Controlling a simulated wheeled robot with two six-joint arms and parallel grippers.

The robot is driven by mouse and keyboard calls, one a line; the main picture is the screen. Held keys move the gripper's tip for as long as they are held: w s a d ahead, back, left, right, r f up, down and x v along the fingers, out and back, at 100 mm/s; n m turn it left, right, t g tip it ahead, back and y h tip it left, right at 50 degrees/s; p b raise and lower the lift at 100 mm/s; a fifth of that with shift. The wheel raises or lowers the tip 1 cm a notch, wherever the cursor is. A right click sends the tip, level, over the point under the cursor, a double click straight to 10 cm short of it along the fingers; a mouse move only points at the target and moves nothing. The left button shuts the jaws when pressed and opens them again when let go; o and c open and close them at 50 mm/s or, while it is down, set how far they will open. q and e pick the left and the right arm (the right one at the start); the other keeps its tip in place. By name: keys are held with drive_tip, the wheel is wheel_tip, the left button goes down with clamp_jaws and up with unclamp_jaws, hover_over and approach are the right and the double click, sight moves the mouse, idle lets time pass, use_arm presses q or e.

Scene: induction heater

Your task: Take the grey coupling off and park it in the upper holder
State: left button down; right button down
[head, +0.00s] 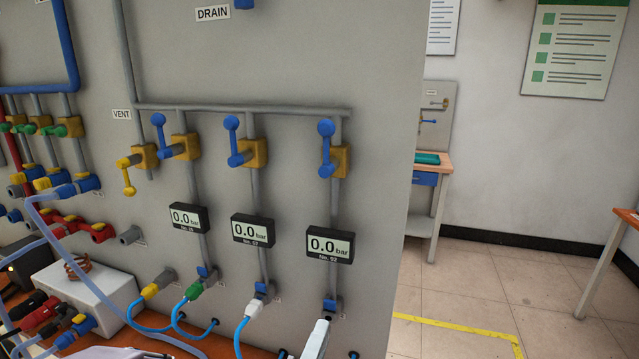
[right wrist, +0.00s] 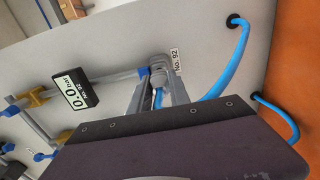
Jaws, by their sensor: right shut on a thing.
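My right gripper (head: 318,340) is at the bottom of the head view, just below the port (head: 331,305) under gauge No. 92. In the right wrist view its two fingers (right wrist: 160,90) are shut around the grey coupling (right wrist: 158,76), at the end of the grey pipe beside the "No. 92" label. The fingers hide much of the coupling, and I cannot tell if it is still seated on the port.
Yellow (head: 150,291), green (head: 194,290) and white (head: 254,309) couplings with blue hoses sit left of my right gripper. Gauges, including No. 92 (head: 330,245), and blue-handled valves (head: 327,145) stick out above. A white box (head: 85,290) stands at lower left.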

drive_tip(key=shift+v, duration=2.15)
